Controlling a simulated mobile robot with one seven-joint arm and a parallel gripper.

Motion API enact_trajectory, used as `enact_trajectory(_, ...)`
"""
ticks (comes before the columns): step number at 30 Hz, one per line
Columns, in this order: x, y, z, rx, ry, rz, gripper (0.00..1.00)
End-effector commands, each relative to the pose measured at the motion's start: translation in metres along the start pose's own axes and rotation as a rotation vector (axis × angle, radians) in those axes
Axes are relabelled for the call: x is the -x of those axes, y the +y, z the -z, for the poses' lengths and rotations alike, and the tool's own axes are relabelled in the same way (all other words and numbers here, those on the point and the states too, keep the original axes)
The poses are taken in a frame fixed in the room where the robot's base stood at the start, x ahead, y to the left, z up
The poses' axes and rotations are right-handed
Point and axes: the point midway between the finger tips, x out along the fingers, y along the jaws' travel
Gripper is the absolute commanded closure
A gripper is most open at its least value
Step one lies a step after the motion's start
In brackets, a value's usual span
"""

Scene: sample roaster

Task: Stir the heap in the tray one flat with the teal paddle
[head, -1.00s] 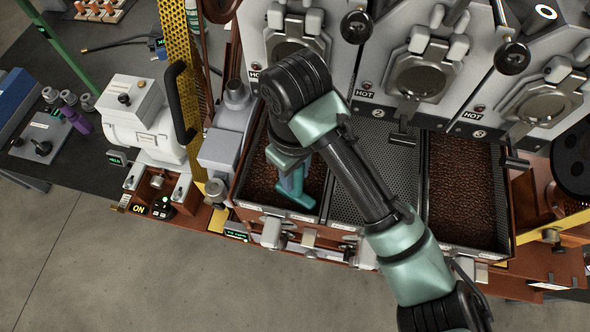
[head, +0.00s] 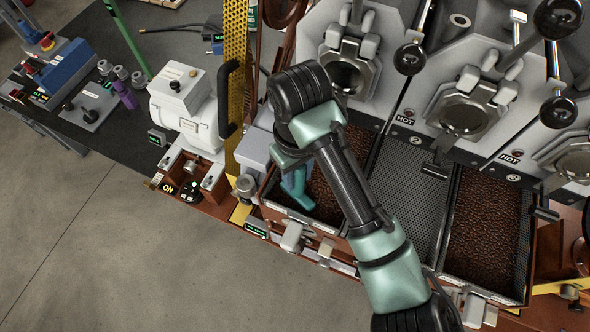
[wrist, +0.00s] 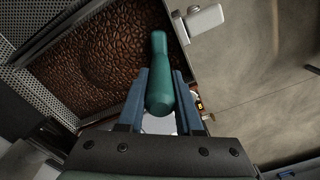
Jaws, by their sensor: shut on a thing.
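My gripper (wrist: 161,84) is shut on the teal paddle (wrist: 160,70), whose rounded handle stands between the two blue fingers in the wrist view. In the head view, the paddle (head: 297,188) reaches down into the front left part of tray one (head: 287,212), the leftmost tray. Dark brown beans (head: 326,198) lie in this tray; the wrist view shows them (wrist: 105,50) with an uneven surface and a shallow hollow. My arm covers part of the tray in the head view. Whether the paddle's lower end touches the beans is hidden.
An empty perforated tray (head: 408,190) is in the middle, and another tray of beans (head: 486,235) is at right. Roaster fronts with levers and HOT labels (head: 404,118) stand behind. A white machine (head: 187,105) and a yellow perforated strip (head: 234,70) are at left.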

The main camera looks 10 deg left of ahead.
Motion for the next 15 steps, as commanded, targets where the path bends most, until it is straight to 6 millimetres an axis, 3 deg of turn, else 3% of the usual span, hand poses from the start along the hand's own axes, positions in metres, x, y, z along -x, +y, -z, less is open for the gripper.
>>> enact_trajectory(15, 0.001, 0.029, -0.047, -0.002, 0.001, 0.0, 1.0)
